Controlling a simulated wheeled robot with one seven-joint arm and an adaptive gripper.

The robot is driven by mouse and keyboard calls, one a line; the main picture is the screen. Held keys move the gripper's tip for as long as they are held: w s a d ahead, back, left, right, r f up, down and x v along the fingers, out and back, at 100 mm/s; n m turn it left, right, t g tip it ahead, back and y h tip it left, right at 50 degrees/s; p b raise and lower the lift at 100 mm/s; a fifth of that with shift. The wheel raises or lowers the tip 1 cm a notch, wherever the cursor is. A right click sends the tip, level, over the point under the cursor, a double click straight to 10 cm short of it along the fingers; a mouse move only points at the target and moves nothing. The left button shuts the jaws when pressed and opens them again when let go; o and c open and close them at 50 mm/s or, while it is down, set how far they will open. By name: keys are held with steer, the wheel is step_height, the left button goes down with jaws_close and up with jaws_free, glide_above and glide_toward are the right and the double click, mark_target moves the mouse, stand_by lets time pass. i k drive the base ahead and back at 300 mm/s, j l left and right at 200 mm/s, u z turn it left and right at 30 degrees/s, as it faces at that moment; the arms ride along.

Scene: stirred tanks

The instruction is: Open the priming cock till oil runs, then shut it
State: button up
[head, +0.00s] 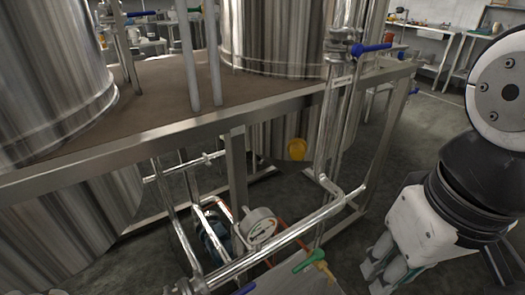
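No part is plainly marked as the priming cock. A small valve with a green lever (313,262) sits low at the front, by the steel pipework, with a yellowish-orange part beside it. Its lever lies aslant. Whether it is open or shut I cannot tell, and I see no oil running. My gripper (376,275) hangs at the lower right, to the right of the green lever and apart from it. Its fingers point down and left. Nothing shows between them, but their gap is unclear from this angle.
A steel frame (150,130) carries large tanks (275,35). A blue-handled valve (372,49) is higher up.

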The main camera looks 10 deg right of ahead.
mark_target(305, 264)
steer(key=i+j+z, duration=0.2)
steer(key=j, duration=0.15)
steer(key=k+j, duration=0.15)
steer(key=j, duration=0.25)
steer(key=k+j, duration=0.2)
steer(key=j, duration=0.2)
steer(key=k+j, duration=0.15)
steer(key=j, duration=0.2)
steer(key=l+z, duration=0.15)
steer(key=l, duration=0.55)
steer(key=k, duration=0.05)
